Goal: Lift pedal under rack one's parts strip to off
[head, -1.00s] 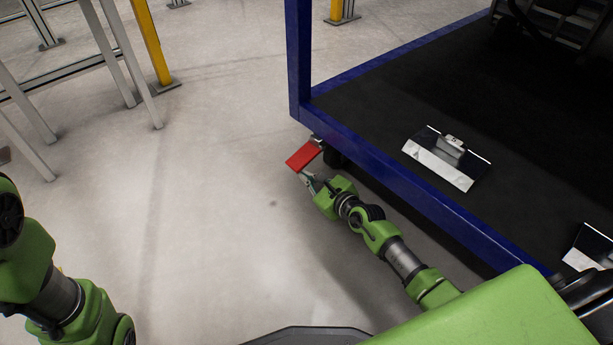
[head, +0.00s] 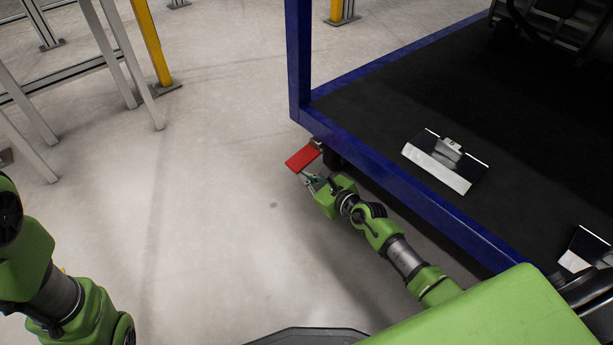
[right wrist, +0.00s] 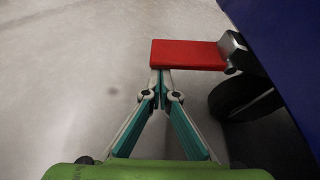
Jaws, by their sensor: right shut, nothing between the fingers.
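The red pedal (head: 302,158) sticks out from a caster under the near left corner of the blue-framed rack (head: 420,197). In the right wrist view the red pedal (right wrist: 187,55) joins a metal bracket (right wrist: 233,50) beside the dark wheel (right wrist: 243,98). My right gripper (head: 308,177) is shut and empty at the pedal's near edge. In the wrist view its fingertips (right wrist: 160,78) meet at the pedal's left part, and the tip ends seem to be at or under the edge; I cannot tell if they touch. My left arm shows at the left, but its gripper is out of view.
Metal parts (head: 446,160) lie on the rack's black deck, with another (head: 588,248) at the right edge. A blue post (head: 299,60) rises at the rack corner. A grey frame stands at upper left with a yellow post (head: 150,42). The floor left of the pedal is clear.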

